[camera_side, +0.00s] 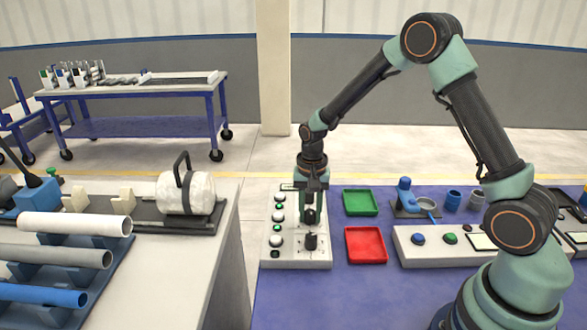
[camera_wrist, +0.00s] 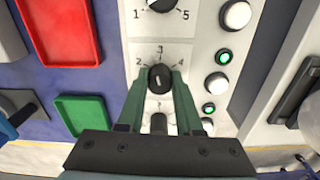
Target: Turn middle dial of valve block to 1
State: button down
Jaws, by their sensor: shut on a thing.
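The valve block (camera_side: 275,257) is a white panel on the blue table, with black dials in a column and a row of buttons. In the wrist view, the middle dial (camera_wrist: 160,79) is black, with the numbers 2, 3 and 4 readable around it. My gripper (camera_wrist: 160,74) points down at the block, its green fingers closed on both sides of this dial. A light mark shows on the dial, but its exact reading is hard to tell. Another dial (camera_wrist: 160,4) is at the top edge; a third (camera_wrist: 158,122) shows between my fingers. In the side view my gripper (camera_side: 310,211) hides the middle dial.
Green (camera_side: 360,202) and red (camera_side: 366,245) trays lie right of the block. White buttons (camera_wrist: 235,15) and lit green buttons (camera_wrist: 224,56) run beside the dials. A second white panel (camera_side: 415,250) stands farther right. A grey bench with pipes (camera_side: 60,222) is at left.

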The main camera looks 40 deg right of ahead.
jog(key=n, duration=0.5)
jog(key=shift+n, duration=0.3)
jog(key=n, duration=1)
jog(key=shift+d+n, duration=0.1)
jog(key=shift+n, duration=2.6)
jog(key=c, duration=0.6)
grip_release()
jog(key=shift+r, duration=0.1)
